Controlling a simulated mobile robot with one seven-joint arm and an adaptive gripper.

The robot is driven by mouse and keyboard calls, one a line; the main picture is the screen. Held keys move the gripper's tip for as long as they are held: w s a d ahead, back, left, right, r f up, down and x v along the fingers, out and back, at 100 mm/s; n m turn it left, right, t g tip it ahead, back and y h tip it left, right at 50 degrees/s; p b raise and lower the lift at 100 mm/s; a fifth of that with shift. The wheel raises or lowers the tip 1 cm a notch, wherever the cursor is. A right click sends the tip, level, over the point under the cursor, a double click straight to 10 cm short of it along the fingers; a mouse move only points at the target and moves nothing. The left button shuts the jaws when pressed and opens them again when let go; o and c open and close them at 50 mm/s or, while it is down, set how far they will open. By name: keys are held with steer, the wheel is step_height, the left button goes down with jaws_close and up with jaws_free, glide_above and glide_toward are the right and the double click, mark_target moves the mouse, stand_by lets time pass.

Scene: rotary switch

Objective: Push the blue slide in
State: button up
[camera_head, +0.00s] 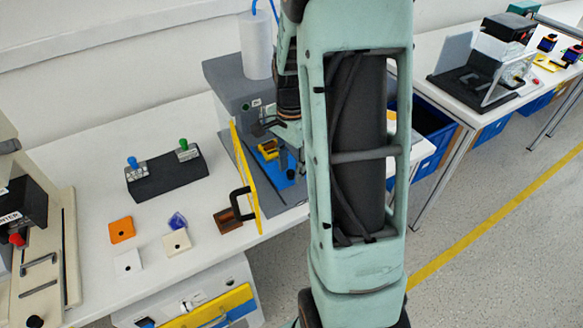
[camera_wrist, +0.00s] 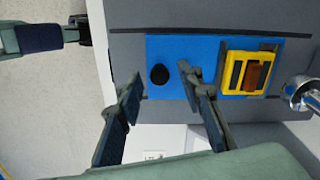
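The blue slide (camera_wrist: 212,62) is a flat blue plate in the wrist view, lying on a grey surface. It has a round black knob (camera_wrist: 159,74) at its left end. A yellow holder (camera_wrist: 231,72) with a brown piece (camera_wrist: 252,77) sits towards its right end. My gripper (camera_wrist: 160,78) is open, with one fingertip on each side of the knob; I cannot tell whether either touches it. In the head view the blue slide (camera_head: 283,181) shows partly at the grey machine, beside my arm, which hides much of it.
The grey machine (camera_head: 225,80) has an open yellow door (camera_head: 243,170) with a black handle. A silver cylindrical part (camera_wrist: 300,92) stands at the right in the wrist view. A black switch box (camera_head: 168,178) and several small square pieces lie on the white table (camera_head: 85,160).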

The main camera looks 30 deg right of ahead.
step_height(320, 180, up, 12)
steer(key=shift+f, duration=0.2)
steer(key=shift+c, duration=0.3)
